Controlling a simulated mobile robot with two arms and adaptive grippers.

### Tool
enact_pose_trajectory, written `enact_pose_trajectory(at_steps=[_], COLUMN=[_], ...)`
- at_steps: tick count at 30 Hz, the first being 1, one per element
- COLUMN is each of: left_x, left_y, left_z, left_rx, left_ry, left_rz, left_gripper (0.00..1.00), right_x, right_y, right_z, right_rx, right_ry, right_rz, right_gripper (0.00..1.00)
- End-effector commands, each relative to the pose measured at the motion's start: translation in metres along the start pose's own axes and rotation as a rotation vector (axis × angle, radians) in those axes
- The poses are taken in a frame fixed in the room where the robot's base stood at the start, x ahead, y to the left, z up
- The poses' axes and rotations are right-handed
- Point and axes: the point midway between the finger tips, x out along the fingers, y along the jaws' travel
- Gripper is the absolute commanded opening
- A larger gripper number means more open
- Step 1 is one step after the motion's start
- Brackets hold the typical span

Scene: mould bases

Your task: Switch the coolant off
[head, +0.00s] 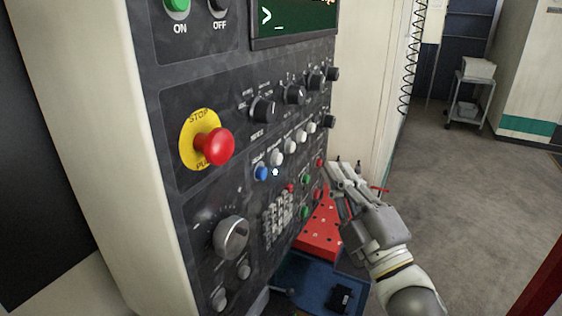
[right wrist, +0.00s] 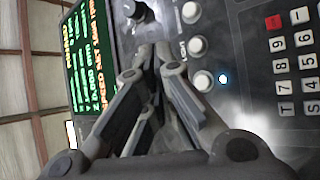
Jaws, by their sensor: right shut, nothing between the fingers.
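The machine's control panel (head: 170,120) carries a slanting row of push buttons: a blue button (head: 262,173) at the near end, then several white ones. A small cyan lamp (head: 275,172) glows beside the white button (head: 276,158) nearest the blue one. The labels are too small to read. My right gripper (head: 335,173) is shut and empty, near the panel's far right edge. In the right wrist view its fingers (right wrist: 152,65) are together, left of the white button (right wrist: 203,80) with the lit lamp. Contact with the panel cannot be told. My left gripper is out of view.
A red mushroom stop button (head: 215,146) juts from the panel on a yellow disc. Black knobs (head: 263,110) line the row above, and a keypad (head: 278,220) lies below. Open floor (head: 470,220) lies to the right.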

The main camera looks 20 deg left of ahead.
Motion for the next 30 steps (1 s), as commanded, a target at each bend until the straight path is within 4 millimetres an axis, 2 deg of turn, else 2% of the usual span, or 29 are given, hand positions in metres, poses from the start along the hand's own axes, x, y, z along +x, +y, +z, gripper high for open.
enact_pose_trajectory(at_steps=[6, 12, 30], left_x=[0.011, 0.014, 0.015], left_y=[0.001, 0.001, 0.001], left_z=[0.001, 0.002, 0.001], left_rx=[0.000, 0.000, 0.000], left_ry=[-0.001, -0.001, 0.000], left_rz=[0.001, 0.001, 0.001], left_gripper=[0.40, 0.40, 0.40], right_x=[0.022, 0.037, 0.043], right_y=[-0.018, -0.027, -0.031], right_z=[-0.017, -0.027, -0.031], right_rx=[0.001, 0.000, -0.001], right_ry=[0.002, 0.000, 0.000], right_rz=[0.001, 0.001, 0.000], right_gripper=[0.00, 0.00, 0.00])
